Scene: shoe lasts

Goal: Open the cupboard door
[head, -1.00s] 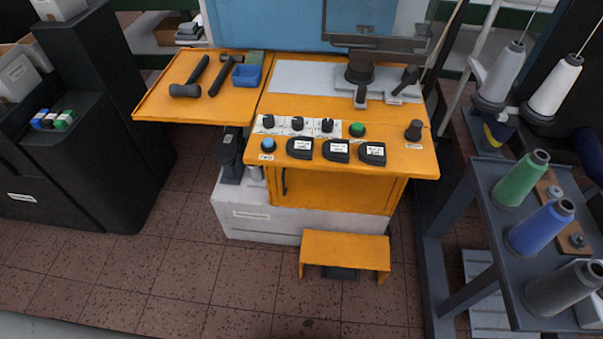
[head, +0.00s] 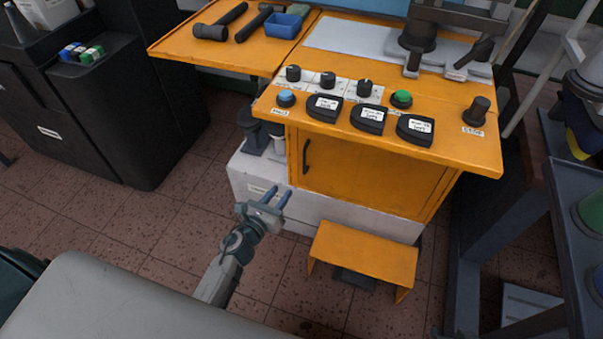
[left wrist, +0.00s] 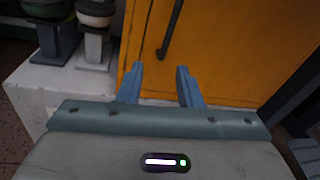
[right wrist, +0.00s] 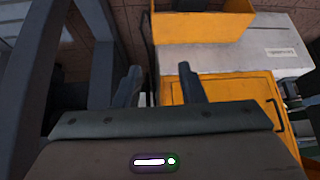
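The orange cupboard door (head: 370,172) is shut, under the control panel of the orange machine. Its dark upright handle (head: 306,156) is near the door's left edge. My left gripper (head: 282,196) is open and empty, below and left of the handle and apart from it. In the left wrist view the door (left wrist: 235,50) fills the upper right, and the handle (left wrist: 170,30) is beyond the fingertips (left wrist: 160,68). My right gripper (right wrist: 160,69) is open and empty; the head view does not show it. The right wrist view shows the door (right wrist: 235,88) upside down, with the handle (right wrist: 275,115) at right.
An orange step stool (head: 365,250) stands on the floor before the cupboard. A white base (head: 330,212) juts out below the door. A dark rack (head: 570,240) stands at right and a black cabinet (head: 110,120) at left. Tiled floor is open between cabinet and machine.

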